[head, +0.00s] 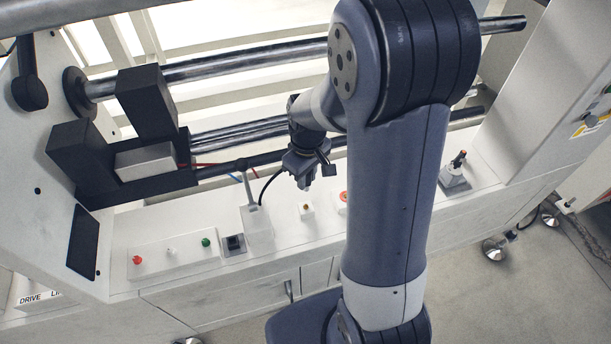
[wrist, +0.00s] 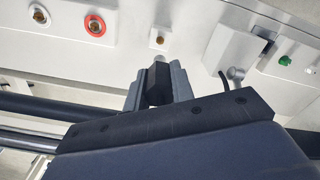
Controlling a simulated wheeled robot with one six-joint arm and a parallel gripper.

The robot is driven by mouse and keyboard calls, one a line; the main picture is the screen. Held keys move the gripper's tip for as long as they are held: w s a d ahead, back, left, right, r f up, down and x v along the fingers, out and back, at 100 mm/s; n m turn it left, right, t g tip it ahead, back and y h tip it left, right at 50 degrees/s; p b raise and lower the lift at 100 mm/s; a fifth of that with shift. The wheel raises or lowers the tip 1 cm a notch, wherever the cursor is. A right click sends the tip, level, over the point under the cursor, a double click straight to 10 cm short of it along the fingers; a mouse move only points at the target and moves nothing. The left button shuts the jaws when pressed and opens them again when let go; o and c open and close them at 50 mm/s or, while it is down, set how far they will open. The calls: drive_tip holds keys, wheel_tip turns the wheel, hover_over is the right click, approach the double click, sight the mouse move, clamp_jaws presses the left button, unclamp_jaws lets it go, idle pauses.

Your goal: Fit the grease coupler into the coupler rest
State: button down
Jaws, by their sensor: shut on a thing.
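My gripper (head: 304,180) hangs above the white ledge of the machine, near the middle of the head view. In the wrist view its two fingers (wrist: 158,82) are closed on a dark block-like piece with a short grey metal tip, which I take to be the grease coupler (wrist: 160,71). The tip points toward the ledge, beside a small white block with a brass centre (wrist: 158,38). That block also shows below my gripper in the head view (head: 306,209). I cannot tell for sure which fitting is the coupler rest. Most of the coupler is hidden in the head view.
A red-ringed fitting (head: 343,197) is right of the white block. A white housing (head: 258,230) with a lever and black hose stands left, beside a dark square socket (head: 234,244). A grey stand (head: 454,178) is farther right.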

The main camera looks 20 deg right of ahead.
drive_tip(key=shift+a, duration=0.1)
idle(0.3)
drive_tip(key=shift+f+b, duration=2.25)
drive_tip(key=shift+f, duration=0.7)
drive_tip(key=shift+f+b, duration=0.8)
drive_tip(key=shift+f, duration=0.25)
drive_tip(key=c, duration=1.1)
unclamp_jaws()
drive_tip(key=shift+r, duration=0.1)
drive_tip(key=shift+r, duration=0.1)
wheel_tip(320, 180, up, 11)
drive_tip(key=shift+s+f+p, duration=0.1)
drive_tip(key=shift+f+p, duration=0.1)
drive_tip(key=shift+p, duration=0.45)
